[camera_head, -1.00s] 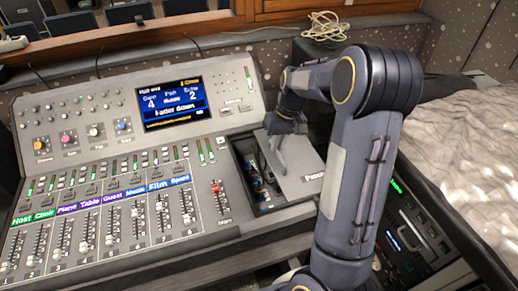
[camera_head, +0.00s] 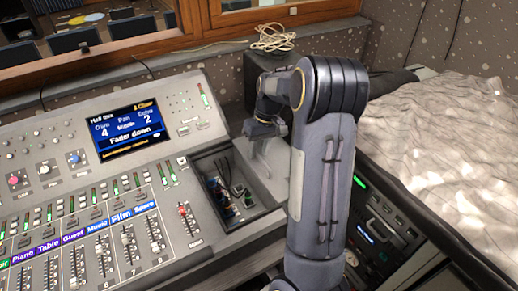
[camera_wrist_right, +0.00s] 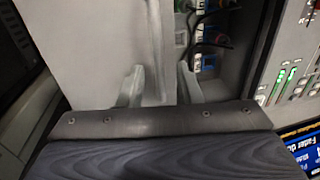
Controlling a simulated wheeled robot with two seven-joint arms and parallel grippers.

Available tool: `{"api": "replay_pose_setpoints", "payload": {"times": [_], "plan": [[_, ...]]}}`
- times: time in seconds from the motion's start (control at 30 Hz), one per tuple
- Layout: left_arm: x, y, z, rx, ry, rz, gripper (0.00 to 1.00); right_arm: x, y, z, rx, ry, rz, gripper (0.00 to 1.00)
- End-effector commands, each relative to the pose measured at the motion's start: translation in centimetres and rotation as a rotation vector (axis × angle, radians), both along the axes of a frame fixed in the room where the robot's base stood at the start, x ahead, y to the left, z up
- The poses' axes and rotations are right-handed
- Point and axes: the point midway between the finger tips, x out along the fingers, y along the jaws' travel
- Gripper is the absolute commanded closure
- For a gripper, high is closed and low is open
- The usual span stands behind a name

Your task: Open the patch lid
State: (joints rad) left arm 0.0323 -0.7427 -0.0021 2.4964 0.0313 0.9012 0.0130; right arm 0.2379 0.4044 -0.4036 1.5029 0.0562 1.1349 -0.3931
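The patch lid (camera_head: 272,172) is a plain grey panel at the right end of the mixing console. My right gripper (camera_head: 259,148) is at the lid's upper part. In the right wrist view the lid (camera_wrist_right: 95,40) fills the left side. The fingers of my right gripper (camera_wrist_right: 158,78) are apart, one over the lid's face and one on the compartment side of its edge; contact is unclear. My left gripper is not in view.
The console's faders (camera_head: 130,245) and lit screen (camera_head: 127,128) lie left of the compartment. A rack unit (camera_head: 385,225) is right of my arm. Rumpled grey fabric (camera_head: 450,150) covers the far right.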

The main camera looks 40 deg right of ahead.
Motion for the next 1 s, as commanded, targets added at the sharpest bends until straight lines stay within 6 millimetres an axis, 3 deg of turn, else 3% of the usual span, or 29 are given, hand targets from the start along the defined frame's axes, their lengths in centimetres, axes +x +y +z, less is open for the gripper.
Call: {"api": "replay_pose_setpoints", "payload": {"times": [0.3,0.7,1.0], "plan": [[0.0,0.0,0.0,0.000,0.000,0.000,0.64,0.0,-0.1,0.3,0.000,-0.001,0.000,0.68],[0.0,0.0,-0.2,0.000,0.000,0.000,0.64,-0.2,-1.3,6.3,-0.002,-0.004,-0.001,0.68],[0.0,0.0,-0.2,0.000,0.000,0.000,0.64,-0.4,-1.5,7.7,0.000,0.000,0.000,0.68]]}}
